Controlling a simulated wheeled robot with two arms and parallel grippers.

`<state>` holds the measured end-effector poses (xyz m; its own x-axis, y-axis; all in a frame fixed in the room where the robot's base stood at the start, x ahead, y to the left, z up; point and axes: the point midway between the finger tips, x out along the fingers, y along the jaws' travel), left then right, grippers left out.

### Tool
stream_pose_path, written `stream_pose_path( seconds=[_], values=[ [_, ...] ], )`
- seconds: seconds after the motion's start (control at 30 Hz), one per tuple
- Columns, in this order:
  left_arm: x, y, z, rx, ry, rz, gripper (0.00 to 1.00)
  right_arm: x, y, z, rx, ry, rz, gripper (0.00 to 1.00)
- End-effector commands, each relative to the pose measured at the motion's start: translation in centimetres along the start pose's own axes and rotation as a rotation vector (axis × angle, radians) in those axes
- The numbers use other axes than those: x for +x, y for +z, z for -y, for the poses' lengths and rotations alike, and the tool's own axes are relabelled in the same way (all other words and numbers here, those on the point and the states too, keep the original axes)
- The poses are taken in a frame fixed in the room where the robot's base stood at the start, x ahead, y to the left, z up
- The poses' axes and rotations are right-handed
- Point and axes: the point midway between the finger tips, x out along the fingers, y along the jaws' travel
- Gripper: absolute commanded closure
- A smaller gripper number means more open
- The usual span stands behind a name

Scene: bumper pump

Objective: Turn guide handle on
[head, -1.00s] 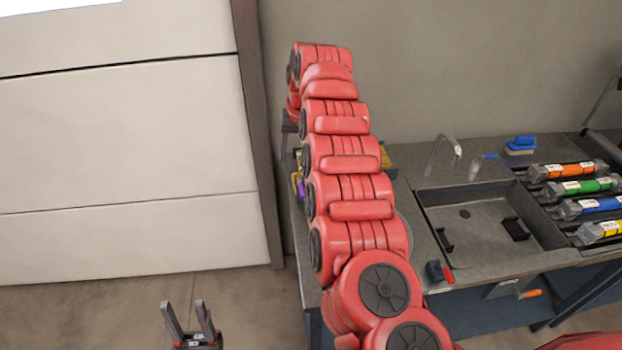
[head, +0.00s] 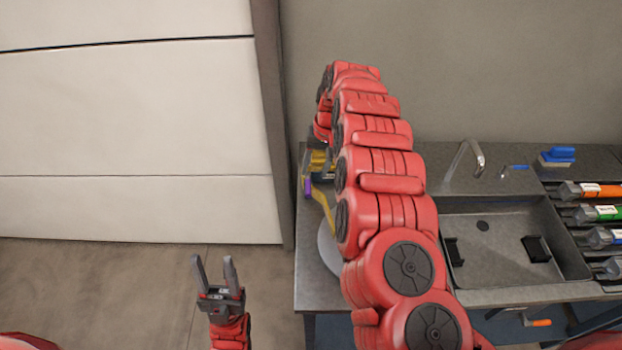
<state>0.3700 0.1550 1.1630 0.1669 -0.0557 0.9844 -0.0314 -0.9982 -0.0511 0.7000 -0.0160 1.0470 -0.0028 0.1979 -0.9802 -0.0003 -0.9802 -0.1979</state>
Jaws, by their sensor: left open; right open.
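A device with yellow parts (head: 318,160), a purple part (head: 307,187) and a curved yellow bar (head: 324,203) stands at the left end of the bench. My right arm hides much of it, and I cannot tell which part is the guide handle. My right gripper (head: 318,146) is at the far end of the raised red arm, just above the yellow parts. It is mostly hidden, and I cannot tell whether it touches them. My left gripper (head: 213,263) is open and empty, fingers up, low in front of the bench's left side.
The grey bench (head: 312,284) carries a round grey plate (head: 329,250), partly behind my arm. To the right are a sink (head: 500,235), a tap (head: 467,155), a blue brush (head: 557,156) and several coloured cylinders (head: 590,190). Floor left of the bench is clear.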

Motion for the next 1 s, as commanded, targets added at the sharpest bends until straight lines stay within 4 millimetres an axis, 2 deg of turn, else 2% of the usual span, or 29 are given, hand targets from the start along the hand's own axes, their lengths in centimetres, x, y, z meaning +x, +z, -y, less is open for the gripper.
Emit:
stream_pose_path(
  seconds=[0.03,0.2,0.4,0.6,0.87,1.0],
  values=[
    [0.8,-0.1,0.0,0.000,0.000,0.000,0.50,0.9,0.2,-0.1,0.000,0.005,0.007,0.49],
    [1.6,-0.3,0.1,0.000,0.000,0.000,0.50,3.6,0.1,-0.1,0.000,0.004,0.002,0.49],
    [1.9,-0.3,0.1,0.000,0.000,0.000,0.50,5.7,0.0,-0.1,0.001,0.003,0.000,0.49],
    [2.0,-0.3,0.1,0.000,0.000,0.000,0.50,6.5,0.0,-0.1,0.001,0.000,-0.001,0.49],
    [2.0,-0.3,0.1,0.000,0.000,0.000,0.50,6.6,0.0,0.0,0.000,0.000,0.000,0.49],
    [2.0,-0.3,0.1,0.000,0.000,0.000,0.50,6.6,0.0,0.0,0.000,0.000,0.000,0.74]
  ],
)
